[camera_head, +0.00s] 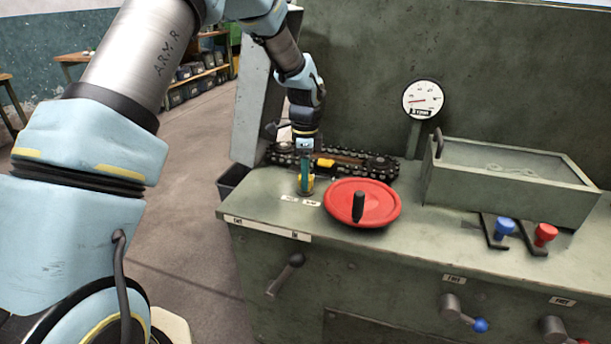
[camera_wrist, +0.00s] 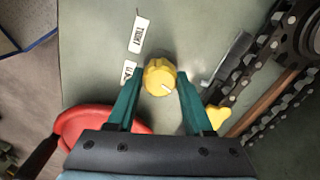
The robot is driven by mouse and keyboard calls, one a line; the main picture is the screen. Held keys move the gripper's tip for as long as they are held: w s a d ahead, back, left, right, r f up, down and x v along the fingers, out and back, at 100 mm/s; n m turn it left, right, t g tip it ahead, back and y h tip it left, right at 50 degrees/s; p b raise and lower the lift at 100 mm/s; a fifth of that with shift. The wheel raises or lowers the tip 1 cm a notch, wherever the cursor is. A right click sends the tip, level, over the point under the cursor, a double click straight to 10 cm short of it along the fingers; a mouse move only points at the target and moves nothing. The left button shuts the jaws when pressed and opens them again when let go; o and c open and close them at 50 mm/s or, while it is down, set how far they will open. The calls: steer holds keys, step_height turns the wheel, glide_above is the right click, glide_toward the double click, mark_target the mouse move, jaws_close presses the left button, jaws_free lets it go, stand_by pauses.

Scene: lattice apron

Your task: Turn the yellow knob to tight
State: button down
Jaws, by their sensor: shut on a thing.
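The yellow knob (camera_wrist: 158,72) stands on the green-grey bench top, seen from above in the wrist view. It is round with a ribbed edge, and a white pointer mark on it points toward the lower right of that view. My gripper (camera_wrist: 161,80) is shut on it, with one teal finger at each side. In the head view my gripper (camera_head: 305,184) points straight down at the bench top and hides most of the knob. A white label reading TIGHT (camera_wrist: 139,34) lies up and left of the knob. A second white label (camera_wrist: 129,72), partly covered by a finger, lies to its left.
A red handwheel (camera_head: 340,211) with a black handle stands close beside my gripper. A black chain (camera_head: 377,164) runs behind it, with a yellow piece (camera_wrist: 217,115) near it. A gauge (camera_head: 423,98), a metal box (camera_head: 490,199) and blue and red levers stand to the right.

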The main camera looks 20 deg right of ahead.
steer(key=n, duration=0.5)
steer(key=shift+w+n, duration=0.1)
steer(key=shift+n, duration=0.2)
steer(key=n, duration=1.5)
steer(key=shift+n+p, duration=0.35)
steer(key=shift+n, duration=0.35)
steer(key=shift+c, duration=1.4)
jaws_free()
step_height(320, 180, up, 11)
steer(key=b, duration=0.2)
steer(key=shift+f, duration=0.1)
